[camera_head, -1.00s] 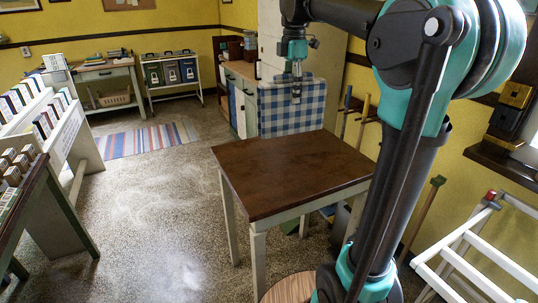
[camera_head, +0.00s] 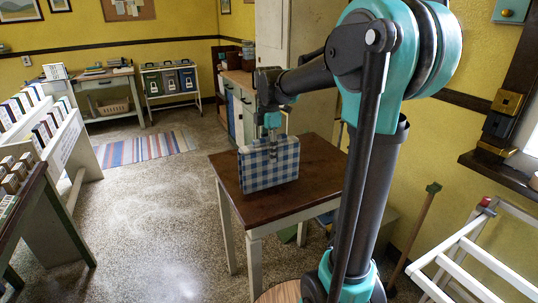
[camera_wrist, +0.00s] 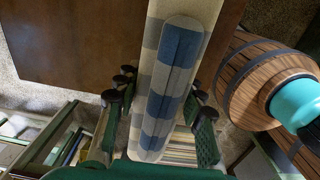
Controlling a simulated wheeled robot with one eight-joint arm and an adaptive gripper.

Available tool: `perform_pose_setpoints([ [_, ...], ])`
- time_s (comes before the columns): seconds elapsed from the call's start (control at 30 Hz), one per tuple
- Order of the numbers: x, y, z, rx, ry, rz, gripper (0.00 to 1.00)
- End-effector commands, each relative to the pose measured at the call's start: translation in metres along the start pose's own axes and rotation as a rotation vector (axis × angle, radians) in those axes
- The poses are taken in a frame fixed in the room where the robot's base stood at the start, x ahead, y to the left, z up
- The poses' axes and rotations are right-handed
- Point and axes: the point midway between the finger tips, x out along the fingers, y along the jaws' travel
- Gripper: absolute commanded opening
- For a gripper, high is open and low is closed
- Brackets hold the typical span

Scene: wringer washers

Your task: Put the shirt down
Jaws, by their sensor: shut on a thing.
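The shirt (camera_head: 268,165) is a folded, upright blue-and-white checked block in the head view. It stands out over the dark wooden top of the small table (camera_head: 325,170). My gripper (camera_head: 272,130) is at its top edge and shut on it. In the wrist view the shirt (camera_wrist: 175,75) runs between the two fingers (camera_wrist: 158,108), with brown tabletop (camera_wrist: 60,40) on its far left. I cannot tell whether its lower edge touches the tabletop.
The rest of the tabletop looks bare. A white rail rack (camera_head: 465,255) stands at the right. Shelves of small boxes (camera_head: 30,150) line the left. A striped rug (camera_head: 147,148) lies on the open floor, and a cabinet (camera_head: 235,110) stands behind the table.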

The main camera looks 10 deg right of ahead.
Motion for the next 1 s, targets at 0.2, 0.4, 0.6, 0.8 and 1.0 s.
perform_pose_setpoints([
  [0.2,0.0105,0.0001,0.0000,0.000,0.000,0.000,0.14],
  [0.4,0.0111,0.0001,0.0000,0.000,0.000,0.000,0.14],
  [0.6,0.0122,0.0001,0.0000,0.000,0.000,0.000,0.56],
  [0.8,0.0121,0.0000,0.0000,0.000,0.000,0.000,0.60],
  [1.0,0.0080,-0.0001,0.0000,0.000,0.000,0.000,0.60],
])
